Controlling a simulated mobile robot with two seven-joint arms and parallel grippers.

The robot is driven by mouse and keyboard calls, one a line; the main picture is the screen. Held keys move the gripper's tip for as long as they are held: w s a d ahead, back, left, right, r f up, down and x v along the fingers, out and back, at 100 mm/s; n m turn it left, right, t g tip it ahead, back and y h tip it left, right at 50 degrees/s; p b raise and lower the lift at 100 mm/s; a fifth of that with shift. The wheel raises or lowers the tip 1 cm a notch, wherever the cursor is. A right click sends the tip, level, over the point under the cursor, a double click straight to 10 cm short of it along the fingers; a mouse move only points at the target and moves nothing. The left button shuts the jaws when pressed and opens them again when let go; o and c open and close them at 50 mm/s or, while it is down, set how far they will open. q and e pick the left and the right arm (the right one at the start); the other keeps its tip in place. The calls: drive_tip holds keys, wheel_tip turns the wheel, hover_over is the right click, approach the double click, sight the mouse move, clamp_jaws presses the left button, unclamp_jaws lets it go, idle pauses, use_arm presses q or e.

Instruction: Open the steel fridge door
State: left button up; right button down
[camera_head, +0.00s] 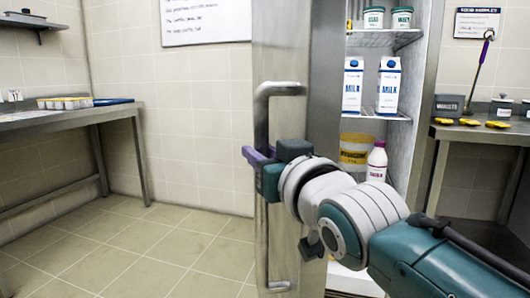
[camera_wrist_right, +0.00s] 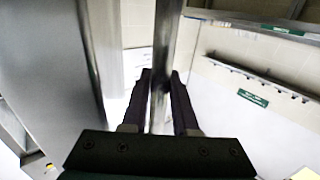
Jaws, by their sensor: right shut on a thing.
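The steel fridge door (camera_head: 292,50) stands swung open in the head view, seen nearly edge-on, with the lit fridge interior showing to its right. Its long vertical bar handle (camera_head: 262,115) is on the door's outer face. My right gripper (camera_head: 257,158) is shut on the handle at about mid-height. In the right wrist view the handle (camera_wrist_right: 166,45) runs between the two dark fingers of the gripper (camera_wrist_right: 160,85), with the door face (camera_wrist_right: 55,50) to the left. My left gripper is not in view.
Fridge shelves hold milk cartons (camera_head: 388,88), a yellow tub (camera_head: 355,150), a white bottle (camera_head: 376,162) and small tubs (camera_head: 402,17). A steel table (camera_head: 60,116) stands at left, another counter (camera_head: 480,133) at right. The tiled floor (camera_head: 130,250) left of the door is clear.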

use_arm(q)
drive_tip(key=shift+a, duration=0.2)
use_arm(e)
drive_tip(key=shift+a, duration=0.25)
drive_tip(key=shift+f, duration=0.1)
drive_tip(key=c, duration=0.8)
unclamp_jaws()
drive_tip(key=shift+s, duration=0.1)
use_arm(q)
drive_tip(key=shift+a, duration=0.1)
use_arm(e)
drive_tip(key=shift+o, duration=0.6)
use_arm(q)
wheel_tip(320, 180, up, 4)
drive_tip(key=p, duration=0.4)
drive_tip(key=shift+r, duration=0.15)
use_arm(e)
drive_tip(key=v, duration=1)
drive_tip(key=shift+c, duration=0.2)
